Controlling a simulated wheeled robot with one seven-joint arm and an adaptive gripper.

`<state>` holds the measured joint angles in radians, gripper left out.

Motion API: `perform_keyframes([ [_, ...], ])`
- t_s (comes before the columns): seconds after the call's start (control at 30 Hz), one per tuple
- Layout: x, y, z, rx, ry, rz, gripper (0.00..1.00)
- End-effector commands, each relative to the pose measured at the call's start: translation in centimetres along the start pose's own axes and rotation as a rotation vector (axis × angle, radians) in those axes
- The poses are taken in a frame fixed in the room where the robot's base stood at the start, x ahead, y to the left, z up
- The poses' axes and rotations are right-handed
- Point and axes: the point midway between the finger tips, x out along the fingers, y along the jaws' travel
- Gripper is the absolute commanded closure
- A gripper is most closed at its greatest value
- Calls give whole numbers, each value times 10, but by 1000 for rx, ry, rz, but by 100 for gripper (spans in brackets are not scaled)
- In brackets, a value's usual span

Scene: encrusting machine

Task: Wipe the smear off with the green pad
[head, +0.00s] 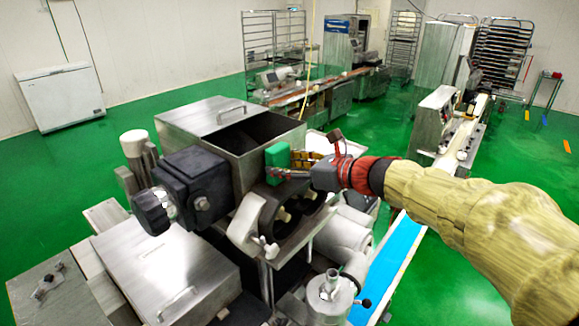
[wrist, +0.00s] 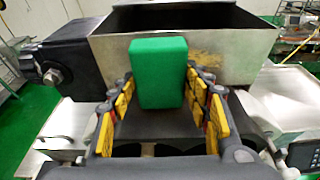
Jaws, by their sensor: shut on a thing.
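The green pad (head: 277,154) is a block held upright at the end of my gripper (head: 291,163), in front of the steel hopper (head: 222,148) of the machine. In the wrist view the pad (wrist: 158,72) sits between the yellow-padded fingers of my gripper (wrist: 160,88), which are shut on it. A faint yellow-brown smear (wrist: 203,57) shows on the hopper's front wall (wrist: 112,56), just right of the pad. The pad may hide part of it. I cannot tell whether the pad touches the wall. The smear is not visible in the head view.
A black motor box with a knob (head: 186,182) stands left of the hopper. Dark rollers (head: 285,205) and a metal ledge lie below the pad. A blue conveyor belt (head: 392,265) runs at lower right. The hopper is open on top.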

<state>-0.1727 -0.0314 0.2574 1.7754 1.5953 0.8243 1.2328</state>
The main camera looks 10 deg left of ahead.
Motion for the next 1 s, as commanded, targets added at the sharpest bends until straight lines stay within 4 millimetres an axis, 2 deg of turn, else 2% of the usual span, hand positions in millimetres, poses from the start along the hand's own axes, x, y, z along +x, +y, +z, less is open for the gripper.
perform_keyframes([
  [1.0,7,0,3,-1,0,-1,72],
])
